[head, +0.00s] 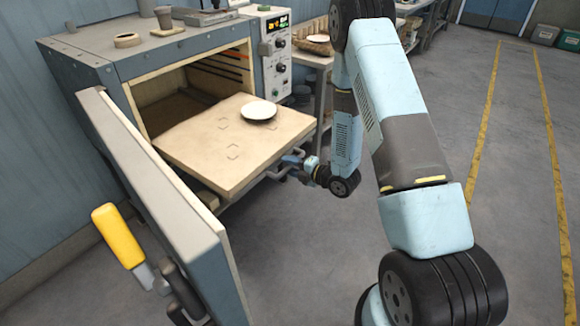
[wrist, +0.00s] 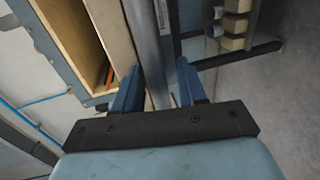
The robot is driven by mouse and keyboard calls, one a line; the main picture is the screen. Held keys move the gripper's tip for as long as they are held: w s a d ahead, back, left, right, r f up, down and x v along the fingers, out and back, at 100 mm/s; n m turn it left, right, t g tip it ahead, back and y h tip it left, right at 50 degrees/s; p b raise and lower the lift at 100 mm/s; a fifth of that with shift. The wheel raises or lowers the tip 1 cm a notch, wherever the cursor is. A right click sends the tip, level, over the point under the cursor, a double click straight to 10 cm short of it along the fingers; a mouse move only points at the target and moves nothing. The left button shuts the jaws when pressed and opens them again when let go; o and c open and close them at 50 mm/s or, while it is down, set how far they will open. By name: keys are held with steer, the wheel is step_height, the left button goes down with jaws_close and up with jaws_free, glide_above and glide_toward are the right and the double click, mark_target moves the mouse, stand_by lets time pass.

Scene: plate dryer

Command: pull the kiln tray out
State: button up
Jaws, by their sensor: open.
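The kiln tray (head: 190,150) is a thick beige slab. It sticks well out of the open kiln (head: 185,75), its rear part inside the chamber. A small white dish (head: 259,110) lies on it near its right side. My gripper (head: 290,163) is at the tray's front right edge, just below the slab, by a metal handle bar (head: 274,174). In the wrist view, my gripper's (wrist: 159,70) two blue fingers are apart, one on each side of a grey metal bar (wrist: 147,40). A beige slab edge (wrist: 110,35) runs alongside. I cannot tell whether the fingers touch the bar.
The kiln door (head: 160,185) stands open at the left, with a yellow handle (head: 118,236). A control panel (head: 274,50) is right of the opening. A bench (head: 318,60) stands behind. The grey floor at the right is clear, with yellow lines (head: 487,120).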

steer(key=v, duration=1.3)
steer(key=shift+s+d, duration=0.25)
steer(key=shift+d, duration=0.05)
steer(key=w+d+r+m+h, duration=0.5)
steer(key=w+r+h, duration=0.15)
steer(key=r, duration=0.35)
steer(key=s+d+r+m+h, duration=0.2)
steer(key=d+r+m+h, duration=0.25)
steer(key=r+m, duration=0.55)
steer(key=s+a+r+m+g, duration=0.1)
steer(key=s+r+m+g, duration=0.1)
steer(key=s+r+m, duration=0.4)
steer(key=s+a+r+m+g, duration=0.2)
steer(key=s+r+m, duration=0.4)
steer(key=s, duration=1.5)
step_height(320, 180, up, 6)
steer(key=shift+s+a+f+m+g+h, duration=0.1)
steer(key=shift+s+a+m+g+h, duration=0.1)
steer(key=shift+s+m+g+h, duration=0.15)
